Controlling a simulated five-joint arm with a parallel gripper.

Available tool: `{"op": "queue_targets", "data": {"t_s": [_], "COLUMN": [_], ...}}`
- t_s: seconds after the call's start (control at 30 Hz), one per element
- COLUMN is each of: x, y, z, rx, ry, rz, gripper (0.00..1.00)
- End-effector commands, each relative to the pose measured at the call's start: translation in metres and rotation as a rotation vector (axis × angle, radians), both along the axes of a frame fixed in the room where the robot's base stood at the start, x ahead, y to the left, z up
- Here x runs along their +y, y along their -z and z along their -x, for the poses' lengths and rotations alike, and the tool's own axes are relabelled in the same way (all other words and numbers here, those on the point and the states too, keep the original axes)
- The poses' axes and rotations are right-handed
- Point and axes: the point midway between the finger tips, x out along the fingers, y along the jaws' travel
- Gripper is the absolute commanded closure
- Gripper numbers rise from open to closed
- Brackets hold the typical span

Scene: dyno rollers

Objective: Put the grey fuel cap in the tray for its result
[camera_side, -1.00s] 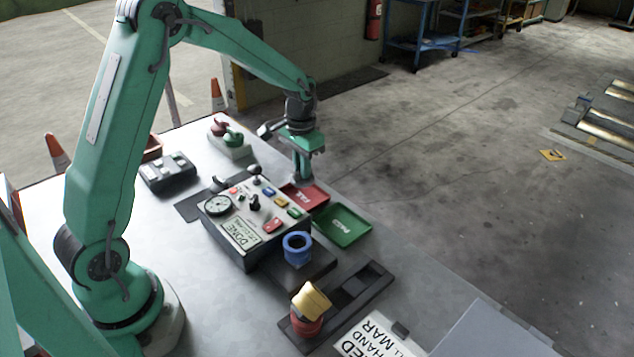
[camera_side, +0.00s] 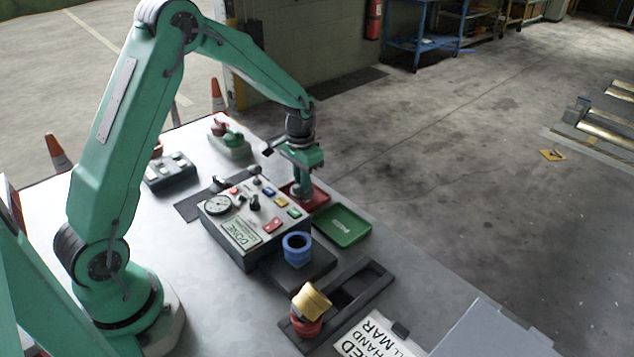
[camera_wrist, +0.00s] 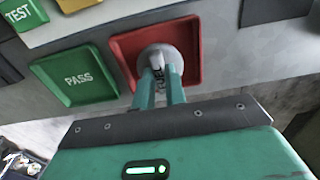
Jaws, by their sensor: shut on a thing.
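The grey fuel cap (camera_wrist: 160,60) is between my gripper's fingertips (camera_wrist: 161,82) in the wrist view, with "FUEL" lettering on it. My gripper is shut on the cap. The cap is over the red tray (camera_wrist: 195,75); I cannot tell whether it touches the tray floor. In the side view my gripper (camera_side: 302,192) reaches down into the red tray (camera_side: 319,198), and the cap is only partly visible at its tip. The green tray (camera_side: 342,227), marked PASS in the wrist view (camera_wrist: 78,79), lies beside the red one.
A control box (camera_side: 245,225) with a dial and coloured buttons stands beside the trays. A blue ring (camera_side: 297,248) is in front of it. The table edge runs just past the trays.

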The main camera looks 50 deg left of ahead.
Motion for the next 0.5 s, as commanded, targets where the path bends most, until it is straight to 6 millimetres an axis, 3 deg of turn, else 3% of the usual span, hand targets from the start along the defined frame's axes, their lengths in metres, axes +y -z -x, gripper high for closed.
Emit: {"op": "queue_targets", "data": {"t_s": [0.17, 0.2, 0.27, 0.5], "x": [0.0, 0.0, 0.0, 0.0], "y": [0.0034, 0.0031, 0.003, 0.0028], "z": [0.0001, 0.0001, 0.0001, 0.0], "rx": [0.001, 0.001, 0.001, 0.0], "ry": [0.0, 0.0, 0.0, 0.0], "rz": [0.0, 0.0, 0.0, 0.0], "gripper": [1.0, 0.79, 0.68, 0.65]}}
